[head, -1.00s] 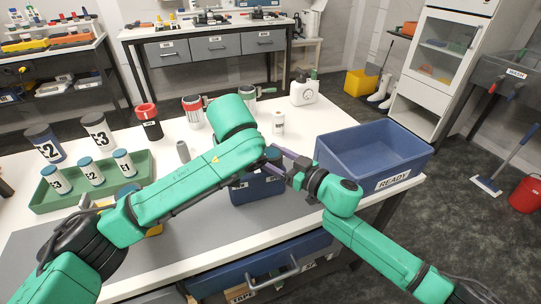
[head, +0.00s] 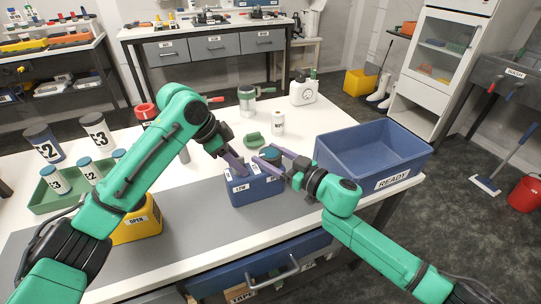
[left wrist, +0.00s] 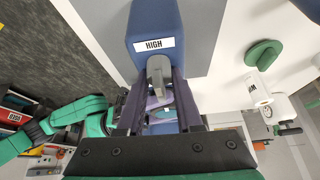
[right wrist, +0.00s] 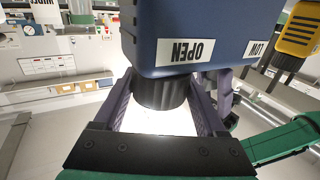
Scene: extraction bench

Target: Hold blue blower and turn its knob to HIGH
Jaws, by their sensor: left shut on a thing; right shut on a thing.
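The blue blower (head: 255,192) is a boxy body with white labels on the grey mat near the table's front edge. In the left wrist view its grey knob (left wrist: 158,72) sits between the fingers of my left gripper (left wrist: 160,98), its end just below the HIGH label (left wrist: 154,44). My left gripper also shows in the head view (head: 238,168). My right gripper (head: 284,164) is shut on the blower's dark round part.
A blue READY bin (head: 360,170) stands right of the blower. A yellow box labelled OPEN (head: 137,227) is at the left on the mat.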

